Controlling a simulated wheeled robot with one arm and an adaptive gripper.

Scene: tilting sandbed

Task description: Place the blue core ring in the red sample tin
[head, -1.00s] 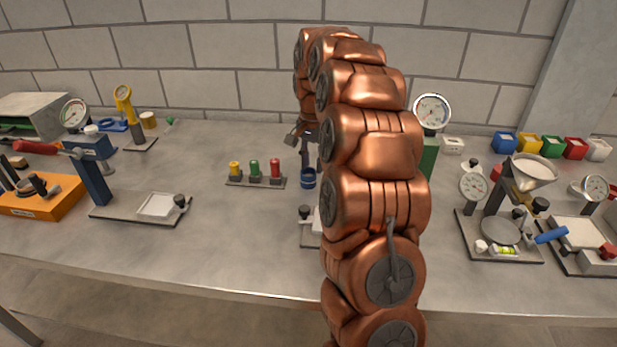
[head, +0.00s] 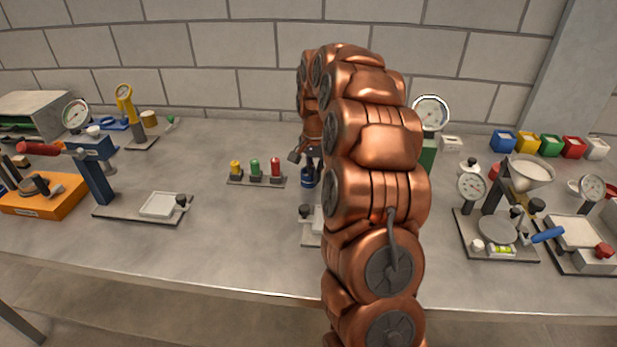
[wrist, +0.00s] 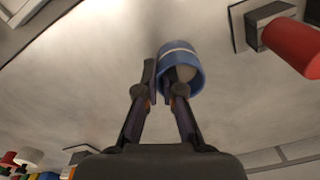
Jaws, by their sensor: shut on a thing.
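The blue core ring (head: 309,179) is near the middle of the table in the head view, right of the coloured pegs. It has a pale band in the wrist view (wrist: 185,52). My gripper (wrist: 162,74) is shut on the ring's wall, with one finger inside the ring and one outside. In the head view my gripper (head: 311,164) is low and partly hidden by my arm; I cannot tell whether the ring touches the table. A red open-topped box (head: 573,148), which looks like the red sample tin, stands at the back right.
Blue (head: 503,141), yellow (head: 527,144), green (head: 551,146) and white (head: 597,149) boxes flank the red one. A peg stand (head: 256,181) is close left of the ring. A dial gauge (head: 430,112) and a funnel stand (head: 530,173) lie between ring and boxes.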

